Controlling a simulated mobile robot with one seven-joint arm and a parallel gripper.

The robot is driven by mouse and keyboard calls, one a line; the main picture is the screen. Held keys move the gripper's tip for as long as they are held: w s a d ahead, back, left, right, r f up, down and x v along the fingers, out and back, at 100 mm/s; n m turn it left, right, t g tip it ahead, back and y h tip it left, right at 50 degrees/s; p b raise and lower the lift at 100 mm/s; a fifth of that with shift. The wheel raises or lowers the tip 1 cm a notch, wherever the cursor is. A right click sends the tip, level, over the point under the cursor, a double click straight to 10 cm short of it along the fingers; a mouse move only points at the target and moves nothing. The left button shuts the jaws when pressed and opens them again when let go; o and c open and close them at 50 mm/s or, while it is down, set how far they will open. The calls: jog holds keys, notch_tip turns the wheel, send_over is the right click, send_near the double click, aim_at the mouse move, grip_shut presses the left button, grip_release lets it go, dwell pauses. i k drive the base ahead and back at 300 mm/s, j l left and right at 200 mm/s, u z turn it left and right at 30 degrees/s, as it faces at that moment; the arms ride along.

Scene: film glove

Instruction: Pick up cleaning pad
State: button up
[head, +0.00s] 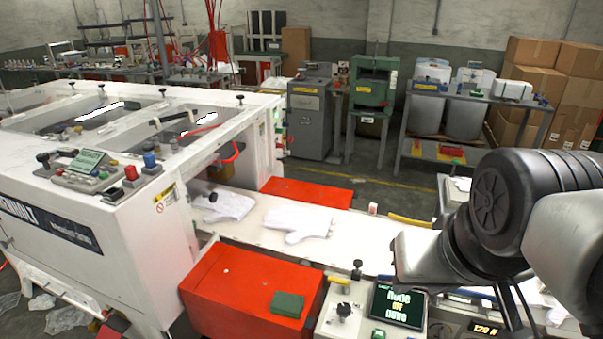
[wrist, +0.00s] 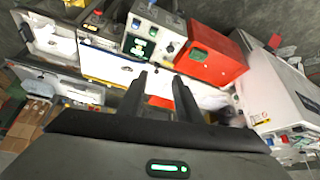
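A dark green pad (head: 287,304), which looks like the cleaning pad, lies flat on top of a red box (head: 225,285) at the front of the machine. It also shows in the wrist view (wrist: 198,54) on the red box, above and right of my fingers. My gripper (wrist: 159,77) has its two dark fingers apart, with nothing between them. It is away from the pad. In the head view my arm stands at the right, and I cannot make out the fingers there.
Two white gloves (head: 297,220) (head: 225,206) lie on the white belt (head: 352,236) behind the red box. A control panel with a lit screen (head: 397,305) stands right of the box. The large white machine (head: 90,215) is on the left.

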aim_at(290, 305)
jog(key=i+j, duration=0.1)
jog(key=j, duration=0.35)
jog(key=i+j, duration=0.1)
jog(key=j, duration=0.3)
jog(key=i+j, duration=0.1)
jog(key=j, duration=0.35)
jog(key=i+j, duration=0.1)
jog(key=j, duration=0.35)
